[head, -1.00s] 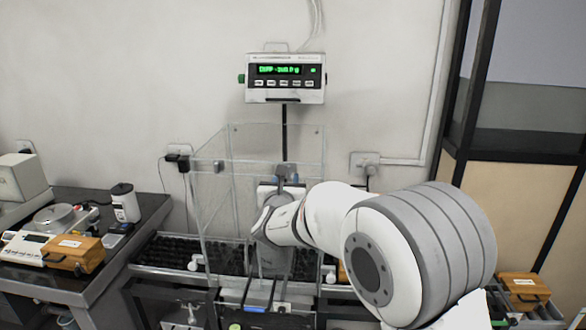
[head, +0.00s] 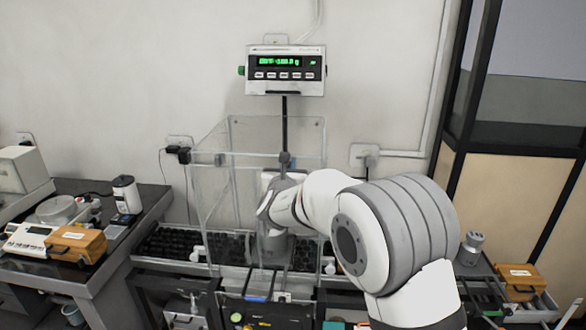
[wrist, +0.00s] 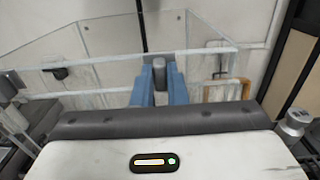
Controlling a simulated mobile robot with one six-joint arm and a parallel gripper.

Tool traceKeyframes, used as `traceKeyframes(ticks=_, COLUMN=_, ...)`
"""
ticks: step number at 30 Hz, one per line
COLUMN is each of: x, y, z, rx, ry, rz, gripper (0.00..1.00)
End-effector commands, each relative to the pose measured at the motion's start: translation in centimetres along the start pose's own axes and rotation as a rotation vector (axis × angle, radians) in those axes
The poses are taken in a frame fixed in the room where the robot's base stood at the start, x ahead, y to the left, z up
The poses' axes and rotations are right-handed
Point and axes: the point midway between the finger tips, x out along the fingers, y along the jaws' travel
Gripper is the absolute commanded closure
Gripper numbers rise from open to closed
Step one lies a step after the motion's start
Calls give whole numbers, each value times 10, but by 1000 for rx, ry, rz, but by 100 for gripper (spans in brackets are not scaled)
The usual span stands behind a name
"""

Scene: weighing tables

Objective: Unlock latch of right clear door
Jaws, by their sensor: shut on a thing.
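The clear-walled enclosure (head: 213,205) stands under the wall display. A grey latch knob (head: 286,158) shows on its frame at the near right in the head view, just above my gripper's white and grey body. In the wrist view, the two blue fingers of my gripper (wrist: 161,88) stand on either side of the grey latch knob (wrist: 161,68), shut on it. A pale rail (wrist: 207,52) of the clear door runs across behind the fingers. In the head view my arm hides the lower right of the enclosure, and the fingertips are hard to make out.
A display box (head: 286,72) with green digits hangs on the wall. A dark roller bed (head: 165,246) runs through the enclosure. A side table (head: 150,205) with a small balance and an orange box (head: 76,245) stands at left. Another orange box (head: 520,280) is at right.

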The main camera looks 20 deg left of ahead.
Motion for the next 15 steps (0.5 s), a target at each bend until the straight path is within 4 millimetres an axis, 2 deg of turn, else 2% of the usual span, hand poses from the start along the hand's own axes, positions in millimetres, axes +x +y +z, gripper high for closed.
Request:
traceKeyframes(ticks=5, x=0, y=0, z=0, rx=0, ry=0, rz=-1, gripper=100)
traceKeyframes(ticks=6, x=-5, y=-20, z=1, rx=-2, ry=1, rz=-4, gripper=100)
traceKeyframes(ticks=9, x=-1, y=-8, z=-1, rx=3, ry=0, rz=-4, gripper=100)
traceKeyframes(ticks=15, x=1, y=-4, z=-3, rx=42, ry=-3, rz=-7, gripper=100)
